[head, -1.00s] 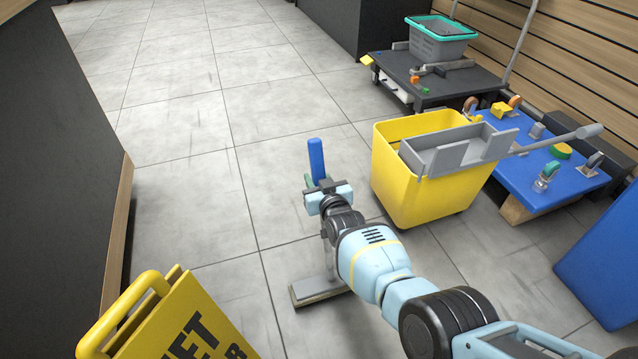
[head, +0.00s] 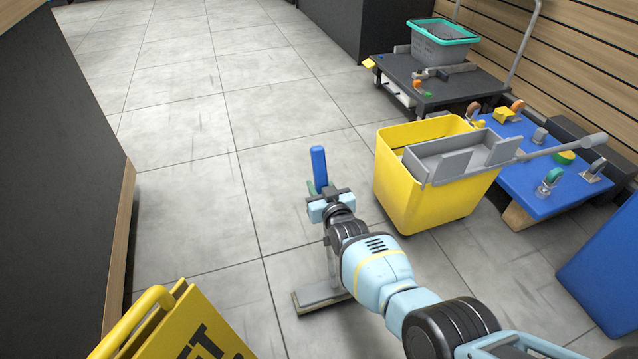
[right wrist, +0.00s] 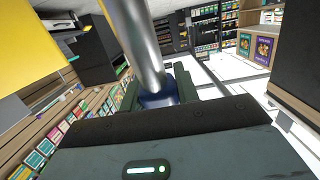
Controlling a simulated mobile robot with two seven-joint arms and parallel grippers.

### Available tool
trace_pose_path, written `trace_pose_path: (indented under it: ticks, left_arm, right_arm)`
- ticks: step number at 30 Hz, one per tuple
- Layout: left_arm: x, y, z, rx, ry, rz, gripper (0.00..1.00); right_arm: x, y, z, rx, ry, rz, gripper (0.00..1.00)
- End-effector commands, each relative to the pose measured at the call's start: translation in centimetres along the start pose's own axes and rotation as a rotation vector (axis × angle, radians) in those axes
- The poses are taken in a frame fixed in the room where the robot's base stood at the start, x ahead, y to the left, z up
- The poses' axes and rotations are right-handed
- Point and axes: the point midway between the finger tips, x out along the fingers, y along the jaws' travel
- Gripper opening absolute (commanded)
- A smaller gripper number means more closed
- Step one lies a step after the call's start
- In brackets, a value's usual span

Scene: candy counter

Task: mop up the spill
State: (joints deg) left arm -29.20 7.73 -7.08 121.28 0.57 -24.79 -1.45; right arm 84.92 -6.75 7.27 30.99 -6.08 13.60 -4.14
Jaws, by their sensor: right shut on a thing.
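A flat mop stands upright on the grey tiles, with a blue handle end (head: 319,166) on top and a flat grey mop head (head: 321,293) at floor level. In the right wrist view the silver pole (right wrist: 137,45) runs up between the fingers. A yellow mop bucket (head: 405,194) with a grey wringer (head: 447,160) stands right of the gripper. I cannot make out a distinct spill on the tiles; faint dark scuffs show. My left gripper is out of view.
A yellow wet-floor sign (head: 183,331) stands at the front left, beside a dark counter (head: 52,180). Blue (head: 537,190) and black (head: 440,90) wheeled platforms stand at the right, the black one carrying a grey-teal basket (head: 443,44). Open tiles lie ahead and left of the mop.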

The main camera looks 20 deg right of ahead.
Motion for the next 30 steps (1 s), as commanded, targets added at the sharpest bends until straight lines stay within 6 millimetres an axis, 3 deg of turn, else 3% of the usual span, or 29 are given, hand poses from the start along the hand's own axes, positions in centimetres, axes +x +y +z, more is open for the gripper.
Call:
trace_pose_path:
  ticks: [9,20,30]
  left_arm:
    - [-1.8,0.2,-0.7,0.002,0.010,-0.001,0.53]
    - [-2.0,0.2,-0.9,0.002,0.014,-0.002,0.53]
    - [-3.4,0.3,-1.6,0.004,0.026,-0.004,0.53]
  right_arm:
    - [-2.2,0.0,0.0,0.001,-0.001,0.000,0.08]
    - [-2.7,0.0,0.2,0.000,0.000,0.000,0.08]
    - [-4.8,0.0,0.7,0.001,-0.002,0.000,0.08]
